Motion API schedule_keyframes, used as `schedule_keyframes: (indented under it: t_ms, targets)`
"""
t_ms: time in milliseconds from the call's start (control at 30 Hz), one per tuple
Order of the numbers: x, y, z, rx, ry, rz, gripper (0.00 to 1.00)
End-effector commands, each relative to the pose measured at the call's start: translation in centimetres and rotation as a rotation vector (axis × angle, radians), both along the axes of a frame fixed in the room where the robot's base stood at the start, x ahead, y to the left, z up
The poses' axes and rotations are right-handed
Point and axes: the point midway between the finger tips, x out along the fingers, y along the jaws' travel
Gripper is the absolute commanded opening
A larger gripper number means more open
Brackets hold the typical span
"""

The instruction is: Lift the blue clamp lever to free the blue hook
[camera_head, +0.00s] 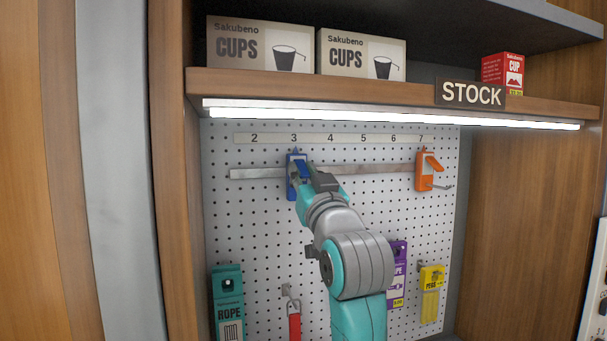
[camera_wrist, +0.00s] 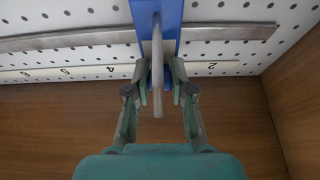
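The blue hook (camera_head: 291,190) is mounted on the metal rail under number 3 of the pegboard. In the wrist view its blue body (camera_wrist: 172,15) is at the top centre, with a grey prong (camera_wrist: 157,60) sticking out toward the camera. My gripper (camera_wrist: 160,75) has its two fingertips close on either side of a narrow blue part, which looks like the clamp lever. The prong partly covers it, and I cannot tell whether the fingertips press on it. In the head view my wrist and arm hide much of the hook's right side.
An orange hook (camera_head: 424,172) sits on the same rail (camera_head: 385,168) under number 7. Below hang a teal rope pack (camera_head: 228,300), a red item (camera_head: 294,325), a purple pack (camera_head: 399,275) and a yellow pack (camera_head: 431,290). A shelf with boxes (camera_head: 360,54) overhangs the board.

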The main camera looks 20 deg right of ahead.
Motion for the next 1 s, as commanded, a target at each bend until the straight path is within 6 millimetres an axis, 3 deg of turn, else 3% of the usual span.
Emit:
schedule_keyframes:
  t_ms: [433, 1000]
  targets:
    - [-0.1, 0.0, 0.3, 0.000, 0.040, 0.000, 0.00]
    - [-0.6, 0.0, 1.6, 0.000, 0.389, 0.000, 0.00]
